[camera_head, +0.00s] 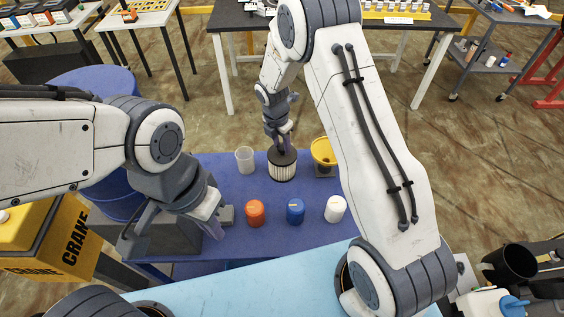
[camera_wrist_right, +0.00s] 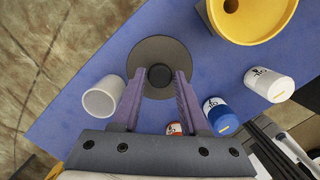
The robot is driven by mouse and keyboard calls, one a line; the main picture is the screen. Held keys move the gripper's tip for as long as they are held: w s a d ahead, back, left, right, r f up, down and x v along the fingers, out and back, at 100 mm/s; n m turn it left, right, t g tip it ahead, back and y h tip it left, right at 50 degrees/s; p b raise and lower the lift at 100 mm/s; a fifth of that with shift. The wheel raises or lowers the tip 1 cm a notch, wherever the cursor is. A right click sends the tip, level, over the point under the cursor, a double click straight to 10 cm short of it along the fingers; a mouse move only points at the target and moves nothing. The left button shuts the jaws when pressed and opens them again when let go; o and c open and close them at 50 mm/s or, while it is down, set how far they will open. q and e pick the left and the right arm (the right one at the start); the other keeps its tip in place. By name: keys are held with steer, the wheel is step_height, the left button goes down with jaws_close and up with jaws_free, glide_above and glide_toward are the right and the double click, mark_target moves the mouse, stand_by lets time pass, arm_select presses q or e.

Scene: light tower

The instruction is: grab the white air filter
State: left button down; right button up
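The white air filter (camera_head: 283,171), a pleated white cylinder with a dark round top, stands upright on the blue table. In the right wrist view only its dark disc top (camera_wrist_right: 178,50) with a darker centre shows. My right gripper (camera_head: 284,146) points down directly over the filter. In the wrist view its two purple fingers (camera_wrist_right: 160,76) are apart, on either side of the dark centre; whether they touch the top I cannot tell.
Orange (camera_head: 255,212), blue (camera_head: 295,211) and white (camera_head: 335,209) capped jars stand in front. The table (camera_head: 222,172) is bare between them.

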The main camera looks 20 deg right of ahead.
jaws_close()
stand_by(1.1)
